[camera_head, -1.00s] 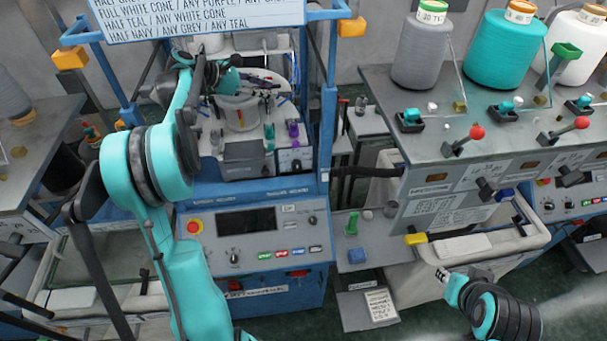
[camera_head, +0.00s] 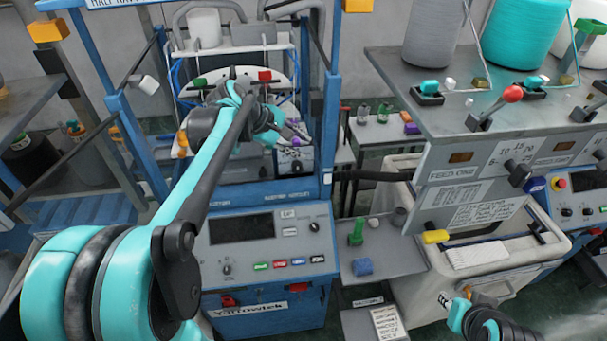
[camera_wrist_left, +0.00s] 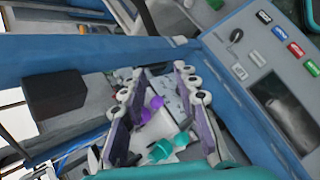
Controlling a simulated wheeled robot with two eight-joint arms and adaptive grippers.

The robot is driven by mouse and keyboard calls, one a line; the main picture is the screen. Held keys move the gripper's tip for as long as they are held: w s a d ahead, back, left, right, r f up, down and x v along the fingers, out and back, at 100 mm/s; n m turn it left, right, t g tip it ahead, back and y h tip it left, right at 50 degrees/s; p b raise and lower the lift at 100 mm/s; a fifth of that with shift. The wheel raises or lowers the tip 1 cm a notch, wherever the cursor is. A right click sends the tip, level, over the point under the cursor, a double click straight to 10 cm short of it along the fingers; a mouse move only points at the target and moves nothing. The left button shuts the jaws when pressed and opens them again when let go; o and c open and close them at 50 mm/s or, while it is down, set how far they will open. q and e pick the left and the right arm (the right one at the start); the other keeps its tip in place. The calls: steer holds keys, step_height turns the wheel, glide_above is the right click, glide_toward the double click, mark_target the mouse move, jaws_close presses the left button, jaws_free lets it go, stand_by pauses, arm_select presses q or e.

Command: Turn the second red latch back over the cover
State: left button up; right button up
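A red tab (camera_head: 264,76) stands on the right of the curved white plate (camera_head: 236,73) inside the blue machine frame. A green tab (camera_head: 200,82) is on the plate's left. Two more red parts, a left one (camera_head: 228,300) and a right one (camera_head: 298,287), are on the cabinet front; I cannot tell which parts are the latches. My left gripper (camera_head: 290,130) is over the machine bed, below the red tab. In the left wrist view its fingers (camera_wrist_left: 160,85) are apart, with purple knobs visible between them. My right gripper (camera_head: 447,300) is small at lower right, its fingers unclear.
A control panel (camera_head: 241,226) with coloured buttons fronts the machine. Blue posts flank the bed. A dark block (camera_wrist_left: 55,95) shows in the wrist view. A grey bench (camera_head: 470,80) with cones is on the right. A small shelf (camera_head: 365,250) holds green and blue pieces.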

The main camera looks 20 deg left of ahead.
arm_select(q)
steer(key=s+d+f+m+b, duration=0.2)
steer(key=s+d+f, duration=0.1)
steer(key=shift+s+f+y, duration=0.35)
steer(key=shift+f+y, duration=0.05)
steer(key=s+d+f+m+y+b, duration=0.2)
steer(key=s+f+m+b, duration=0.5)
steer(key=f, duration=0.5)
steer(key=s+d+f+m+y+b, duration=0.2)
steer(key=s+d+f+m+b, duration=0.2)
steer(key=s+f+m+b, duration=0.3)
steer(key=s+f+b, duration=0.1)
steer(key=s+f, duration=0.3)
steer(key=f, duration=0.2)
steer(key=shift+s+d+b, duration=0.15)
steer(key=shift+s+b, duration=0.15)
steer(key=shift+b, duration=0.1)
steer(key=shift+s, duration=0.1)
